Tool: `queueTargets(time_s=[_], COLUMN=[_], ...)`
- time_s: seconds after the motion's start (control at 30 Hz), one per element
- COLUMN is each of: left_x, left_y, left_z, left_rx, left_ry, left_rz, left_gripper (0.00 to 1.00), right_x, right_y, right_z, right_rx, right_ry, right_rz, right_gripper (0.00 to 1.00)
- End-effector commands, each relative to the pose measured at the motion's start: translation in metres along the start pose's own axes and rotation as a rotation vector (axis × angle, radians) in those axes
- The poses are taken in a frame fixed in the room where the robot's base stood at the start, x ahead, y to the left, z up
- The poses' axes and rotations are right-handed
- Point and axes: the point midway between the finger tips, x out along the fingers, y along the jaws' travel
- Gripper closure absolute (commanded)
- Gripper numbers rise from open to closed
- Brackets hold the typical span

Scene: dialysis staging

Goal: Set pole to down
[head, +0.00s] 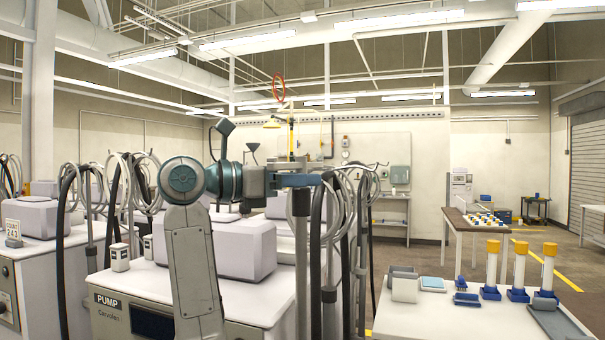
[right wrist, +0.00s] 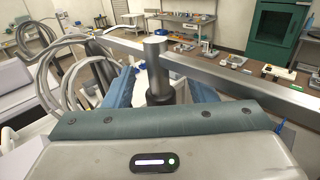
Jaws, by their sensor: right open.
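The pole (head: 302,270) is a grey metal upright beside the pump machine (head: 185,310), with cables and hoses hanging around it. In the right wrist view the pole's round top (right wrist: 155,62) and a flat metal crossbar (right wrist: 240,87) show close up. My right gripper (head: 300,180) is at the top of the pole. Its two blue fingers are apart, one on each side of the pole top in the right wrist view (right wrist: 157,88). I cannot tell whether either finger touches it. The fingers hide part of the pole top in the head view. My left gripper is not in view.
Coiled hoses (head: 345,210) hang close to the right of the pole. A white table (head: 450,318) with yellow-capped cylinders (head: 549,265) and small trays stands at right. Another machine (head: 30,260) stands at left. A brown-topped table (head: 470,221) is further back.

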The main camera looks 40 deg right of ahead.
Motion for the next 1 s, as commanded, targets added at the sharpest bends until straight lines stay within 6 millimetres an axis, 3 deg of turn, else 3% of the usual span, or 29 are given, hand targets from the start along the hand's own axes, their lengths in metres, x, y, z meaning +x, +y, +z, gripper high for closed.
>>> queueTargets(time_s=[0.13,0.43,0.7,0.9,0.93,1.0], left_x=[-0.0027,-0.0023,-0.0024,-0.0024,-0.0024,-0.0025], left_y=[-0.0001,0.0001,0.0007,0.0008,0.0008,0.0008], left_z=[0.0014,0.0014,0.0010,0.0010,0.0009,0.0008], left_rx=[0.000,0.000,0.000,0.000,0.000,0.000], left_ry=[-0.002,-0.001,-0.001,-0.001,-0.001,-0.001], left_rz=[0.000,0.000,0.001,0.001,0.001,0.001], left_gripper=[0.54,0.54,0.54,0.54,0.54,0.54], right_x=[0.0108,0.0127,0.0127,0.0126,0.0125,0.0125], right_y=[-0.0005,-0.0008,-0.0011,-0.0007,-0.0005,-0.0006], right_z=[0.0002,-0.0002,0.0001,0.0004,0.0004,0.0005], right_rx=[0.001,0.002,0.003,0.005,0.005,0.005], right_ry=[-0.001,0.000,0.000,0.000,0.000,0.000], right_rz=[-0.001,0.000,0.000,0.003,0.004,0.004], right_gripper=[0.49,0.51,1.00,1.00,0.73,0.59])
